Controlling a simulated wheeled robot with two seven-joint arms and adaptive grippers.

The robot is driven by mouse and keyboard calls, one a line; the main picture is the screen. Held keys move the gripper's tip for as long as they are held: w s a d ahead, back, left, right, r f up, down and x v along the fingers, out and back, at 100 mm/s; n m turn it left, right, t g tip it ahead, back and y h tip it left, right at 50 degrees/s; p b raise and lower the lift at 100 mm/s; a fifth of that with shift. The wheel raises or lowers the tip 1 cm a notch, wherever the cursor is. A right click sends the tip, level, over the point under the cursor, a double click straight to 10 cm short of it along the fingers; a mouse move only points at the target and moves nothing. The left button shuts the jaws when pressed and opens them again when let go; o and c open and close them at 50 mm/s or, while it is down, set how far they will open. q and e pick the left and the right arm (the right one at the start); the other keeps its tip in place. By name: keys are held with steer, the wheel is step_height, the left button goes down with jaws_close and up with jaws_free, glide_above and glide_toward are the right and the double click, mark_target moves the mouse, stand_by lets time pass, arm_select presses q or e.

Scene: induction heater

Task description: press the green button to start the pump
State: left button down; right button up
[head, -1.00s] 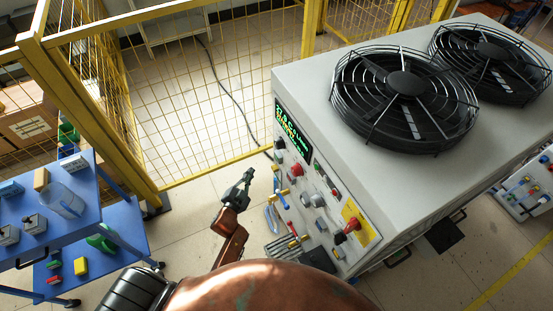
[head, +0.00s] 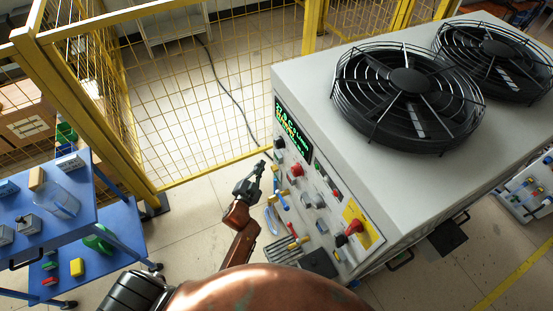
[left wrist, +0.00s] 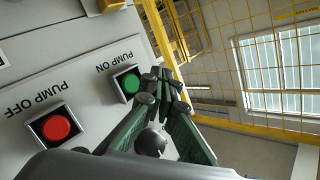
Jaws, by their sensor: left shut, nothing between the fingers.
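The green button (left wrist: 131,83) sits in a square frame under the label "PUMP ON" in the left wrist view. The red button (left wrist: 57,127) labelled "PUMP OFF" is to its left. My left gripper (left wrist: 165,77) is shut and empty, its tips just right of the green button; I cannot tell the gap in depth. In the head view my left gripper (head: 260,165) is beside the left edge of the control panel, near its upper end. The green button is hard to make out there. The panel is on the front of a large grey machine (head: 310,95). My right gripper is not in view.
The panel has a green-lit display (head: 292,130), several knobs and a red switch on a yellow plate (head: 356,222). A yellow mesh fence (head: 170,95) stands behind. A blue cart (head: 88,212) with small items is at the left. Floor between cart and machine is clear.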

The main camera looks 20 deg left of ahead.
mark_target(275, 154)
arm_select(q)
steer(key=shift+w+d+b, duration=0.4)
steer(key=shift+w+d, duration=0.75)
steer(key=shift+w, duration=0.2)
steer(key=shift+w+d, duration=0.1)
stand_by(0.5)
steer(key=shift+w+d, duration=0.2)
steer(key=shift+w+d, duration=0.4)
stand_by(1.1)
steer(key=shift+s+a+r, duration=0.1)
steer(key=shift+s+a+p, duration=0.3)
steer(key=shift+s+a, duration=0.25)
steer(key=shift+s, duration=0.05)
